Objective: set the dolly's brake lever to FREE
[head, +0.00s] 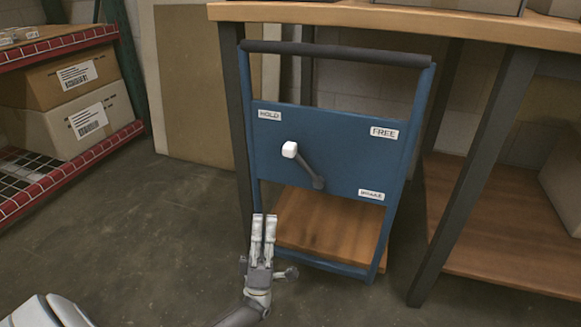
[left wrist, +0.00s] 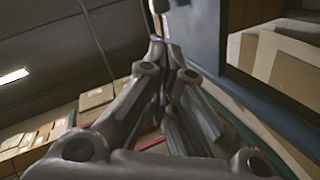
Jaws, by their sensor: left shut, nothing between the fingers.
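The dolly (head: 275,172) is a blue upright frame with a dark top bar and a wooden deck (head: 330,227). Its panel carries a HOLD label (head: 269,115) at upper left, a FREE label (head: 384,132) at upper right and a third, smaller label (head: 371,195) at lower right. The brake lever (head: 305,168) is a dark arm with a white knob (head: 289,149); from its pivot it slants up and left, roughly toward HOLD. My left gripper (head: 264,217) is shut and empty, below the lever and apart from it. It also shows in the left wrist view (left wrist: 160,50). My right gripper is not in view.
A wooden-topped table (head: 400,20) with dark legs stands around and behind the dolly; one leg (head: 465,170) is close on its right. A red rack (head: 60,170) with cardboard boxes (head: 85,122) is at left. The floor (head: 150,215) between is clear.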

